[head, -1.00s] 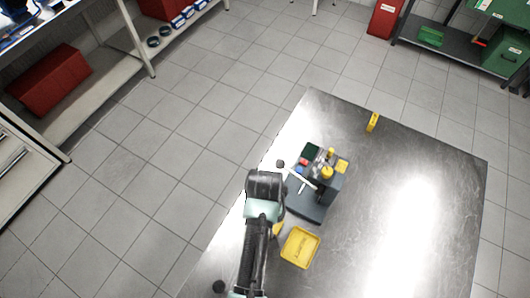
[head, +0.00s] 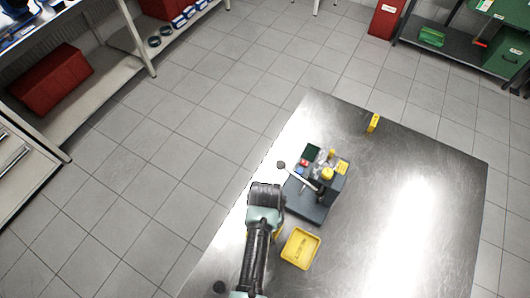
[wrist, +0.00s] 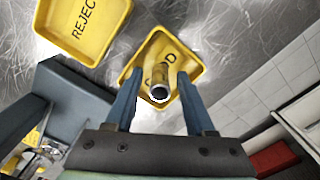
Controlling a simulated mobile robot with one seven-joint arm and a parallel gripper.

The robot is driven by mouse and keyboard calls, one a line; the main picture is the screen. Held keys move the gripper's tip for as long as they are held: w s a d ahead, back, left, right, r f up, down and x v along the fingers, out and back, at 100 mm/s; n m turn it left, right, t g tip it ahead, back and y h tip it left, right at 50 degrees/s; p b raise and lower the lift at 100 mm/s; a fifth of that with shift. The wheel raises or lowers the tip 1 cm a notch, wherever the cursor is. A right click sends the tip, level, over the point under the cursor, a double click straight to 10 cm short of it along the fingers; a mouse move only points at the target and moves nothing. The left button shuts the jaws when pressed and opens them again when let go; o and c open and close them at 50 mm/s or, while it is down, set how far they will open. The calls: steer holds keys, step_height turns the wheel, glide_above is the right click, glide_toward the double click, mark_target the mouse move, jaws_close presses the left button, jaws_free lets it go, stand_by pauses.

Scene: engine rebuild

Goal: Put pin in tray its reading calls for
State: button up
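A pin (wrist: 160,92), a short metal cylinder with a pale ring at its near end, shows in the wrist view between my fingers. It is over or in a yellow tray (wrist: 190,62) whose lettering it partly covers; a final "D" shows. I cannot tell if the pin touches the tray floor. My gripper (wrist: 160,76) has its blue fingers apart, with a gap on each side of the pin. A second yellow tray (wrist: 110,22), lettered "REJEC…", lies to the upper left and looks empty. It also shows in the head view (head: 300,262). The grey gauge stand (head: 308,208) stands beside the trays.
The metal table (head: 400,200) is mostly clear on the right. A small yellow object (head: 373,122) stands near its far edge. Small coloured parts crowd the gauge stand's top. A red cabinet (wrist: 278,158) shows beyond the table in the wrist view.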

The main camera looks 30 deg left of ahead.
step_height(320, 180, up, 12)
steer(key=w+r+m+t+y, duration=0.2)
steer(key=w+r+t, duration=0.7)
steer(key=w+r, duration=0.8)
steer(key=w+d+r+m+t, duration=0.1)
steer(key=d+r+t, duration=0.15)
steer(key=r, duration=0.55)
steer(key=w+d+r+t, duration=0.1)
steer(key=w+r+t, duration=0.15)
steer(key=r, duration=0.65)
steer(key=s+d+r+m+t, duration=0.1)
steer(key=s+d+r+t, duration=0.15)
steer(key=r, duration=0.55)
steer(key=s+d+r+m+t, duration=0.1)
steer(key=r+t, duration=0.3)
steer(key=r, duration=0.4)
steer(key=s+d+r+t+h, duration=0.1)
steer(key=s+d+r+t, duration=0.1)
steer(key=s+r, duration=0.3)
steer(key=s+d+r+m+t+h, duration=0.1)
steer(key=s+r+t, duration=0.4)
steer(key=r, duration=0.6)
steer(key=shift+s+d+m+b, duration=0.3)
steer(key=shift+s+d, duration=0.35)
steer(key=shift+s, duration=0.15)
